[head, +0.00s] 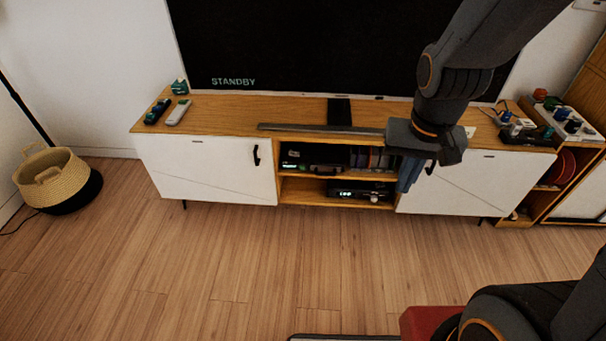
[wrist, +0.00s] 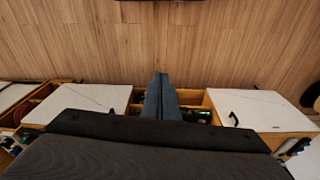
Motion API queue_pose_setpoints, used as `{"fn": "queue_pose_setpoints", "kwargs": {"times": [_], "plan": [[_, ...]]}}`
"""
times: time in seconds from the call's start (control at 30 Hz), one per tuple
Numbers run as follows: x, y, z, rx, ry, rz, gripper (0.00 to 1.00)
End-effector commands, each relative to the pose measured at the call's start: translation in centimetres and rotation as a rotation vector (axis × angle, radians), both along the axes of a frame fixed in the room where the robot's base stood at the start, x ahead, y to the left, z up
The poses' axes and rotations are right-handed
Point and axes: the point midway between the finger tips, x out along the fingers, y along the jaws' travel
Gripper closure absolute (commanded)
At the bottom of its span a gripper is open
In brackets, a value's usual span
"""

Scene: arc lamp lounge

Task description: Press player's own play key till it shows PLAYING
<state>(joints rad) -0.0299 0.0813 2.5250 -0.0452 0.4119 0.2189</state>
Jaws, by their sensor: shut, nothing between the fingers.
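Two dark devices sit in the cabinet's open middle bay. The upper black device (head: 314,156) has a small lit mark at its left. The lower device (head: 358,192) has a lit display and a knob. I cannot tell which is the player, and no key can be read. The television (head: 300,45) shows STANDBY. My gripper (head: 405,187) is shut and empty, its blue-grey fingers pointing down in front of the bay's right edge. In the wrist view the fingers (wrist: 160,77) lie together and hide part of the bay.
The wooden cabinet top (head: 225,115) holds a dark remote (head: 157,111) and a white remote (head: 179,112) at the left. White doors (head: 205,165) flank the bay. A woven basket (head: 58,175) stands at far left. The floor in front is clear.

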Motion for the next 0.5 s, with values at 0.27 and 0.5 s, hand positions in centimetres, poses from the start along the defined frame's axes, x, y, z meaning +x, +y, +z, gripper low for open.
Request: {"fn": "queue_pose_setpoints", "kwargs": {"times": [0.27, 0.5], "plan": [[10.1, 1.9, -10.8, 0.067, -0.201, -0.208, 1.00], [17.8, 5.0, -18.6, 0.209, -0.354, -0.374, 1.00]]}}
